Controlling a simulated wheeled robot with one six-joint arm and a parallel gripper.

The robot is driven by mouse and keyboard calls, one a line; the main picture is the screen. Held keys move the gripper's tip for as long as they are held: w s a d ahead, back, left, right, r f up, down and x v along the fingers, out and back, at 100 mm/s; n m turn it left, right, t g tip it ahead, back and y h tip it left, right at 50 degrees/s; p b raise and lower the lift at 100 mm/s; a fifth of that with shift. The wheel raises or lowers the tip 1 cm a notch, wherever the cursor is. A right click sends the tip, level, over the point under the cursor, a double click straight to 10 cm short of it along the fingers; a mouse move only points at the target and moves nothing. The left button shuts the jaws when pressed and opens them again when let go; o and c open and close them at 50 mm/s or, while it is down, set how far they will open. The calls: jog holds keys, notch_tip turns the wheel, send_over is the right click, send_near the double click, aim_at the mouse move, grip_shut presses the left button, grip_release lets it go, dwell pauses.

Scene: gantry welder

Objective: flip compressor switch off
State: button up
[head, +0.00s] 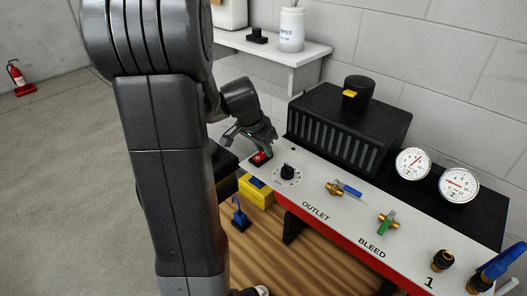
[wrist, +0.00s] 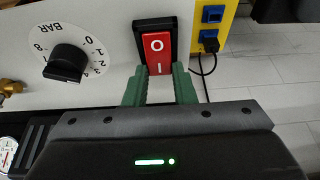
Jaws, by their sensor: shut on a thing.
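The compressor switch (wrist: 158,48) is a red rocker in a black frame, marked O and I, on the light panel. In the head view the switch (head: 259,158) sits at the panel's left end, partly covered by my gripper (head: 265,148). In the wrist view my gripper (wrist: 160,84) has its green fingers on either side of the switch's I end, shut on it. The O end is in clear view. I cannot tell surely which way the rocker is tilted.
A black BAR dial (head: 287,172) is close beside the switch. The outlet valve (head: 343,188) and bleed valve (head: 388,222) stick up farther along the panel. A black ribbed housing (head: 350,125) stands behind. A yellow box (head: 256,191) is below the panel's left end.

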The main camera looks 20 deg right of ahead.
jog(key=o, duration=1)
jog(key=shift+r, duration=0.1)
jog(key=p+v, duration=0.1)
jog(key=v, duration=1.2)
jog(key=shift+a+r, duration=0.15)
jog(key=shift+r, duration=0.1)
jog(key=shift+f, duration=0.1)
jog(key=b+x, duration=0.1)
jog(key=x, duration=1.2)
jog(key=shift+f, duration=0.25)
jog(key=shift+d+p, duration=0.2)
jog(key=shift+p, duration=0.15)
jog(key=shift+f+b, duration=0.15)
jog(key=shift+b, duration=0.4)
